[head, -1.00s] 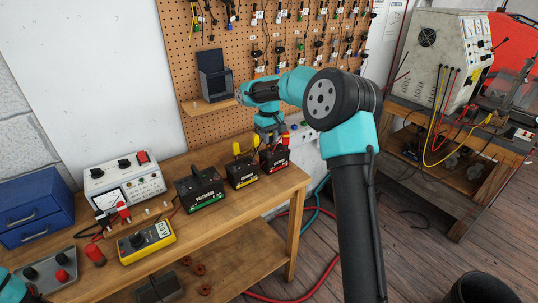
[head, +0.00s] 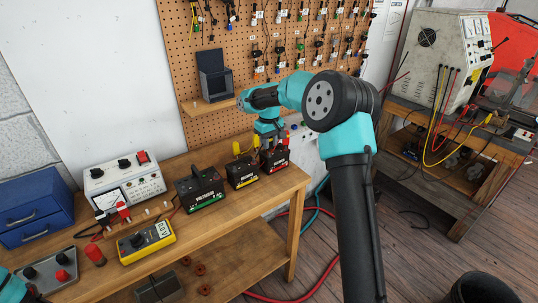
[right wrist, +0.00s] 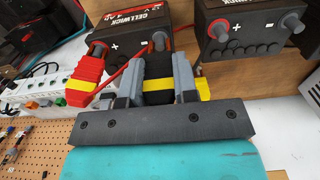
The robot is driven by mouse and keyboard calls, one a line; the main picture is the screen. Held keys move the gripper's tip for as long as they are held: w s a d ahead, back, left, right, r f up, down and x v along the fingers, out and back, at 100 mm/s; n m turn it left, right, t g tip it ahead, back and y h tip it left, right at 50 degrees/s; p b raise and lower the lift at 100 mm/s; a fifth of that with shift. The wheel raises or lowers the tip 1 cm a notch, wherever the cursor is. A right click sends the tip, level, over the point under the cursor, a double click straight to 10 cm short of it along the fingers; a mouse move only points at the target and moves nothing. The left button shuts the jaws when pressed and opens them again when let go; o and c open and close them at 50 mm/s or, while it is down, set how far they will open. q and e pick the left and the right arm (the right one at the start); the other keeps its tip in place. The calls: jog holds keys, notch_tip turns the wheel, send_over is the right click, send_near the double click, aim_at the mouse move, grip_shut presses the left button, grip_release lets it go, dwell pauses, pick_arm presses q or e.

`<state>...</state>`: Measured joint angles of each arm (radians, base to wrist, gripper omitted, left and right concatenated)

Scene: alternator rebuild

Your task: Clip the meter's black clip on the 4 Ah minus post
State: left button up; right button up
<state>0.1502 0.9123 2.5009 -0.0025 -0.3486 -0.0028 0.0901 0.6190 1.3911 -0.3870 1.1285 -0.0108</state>
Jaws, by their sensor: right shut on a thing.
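The 4 Ah battery (head: 276,162), black with a red stripe, stands at the right end of the bench. My right gripper (head: 268,136) is over it. In the right wrist view my right gripper (right wrist: 155,85) is shut on the black clip (right wrist: 156,68), which has a yellow band. A red clip (right wrist: 88,82) sits on the plus post (right wrist: 98,50). The yellow meter (head: 147,241) lies at the bench front. My left gripper is out of view.
A yellow-striped battery (head: 242,172) and a green-striped battery (head: 200,190) stand left of the 4 Ah one. A neighbouring battery (right wrist: 255,30) shows in the right wrist view. A red lead (right wrist: 120,70) runs close beside my fingers. A white tester (head: 123,180) stands farther left.

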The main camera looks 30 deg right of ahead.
jog(key=shift+f, duration=0.25)
jog(key=o, duration=0.8)
jog(key=shift+r, duration=4.3)
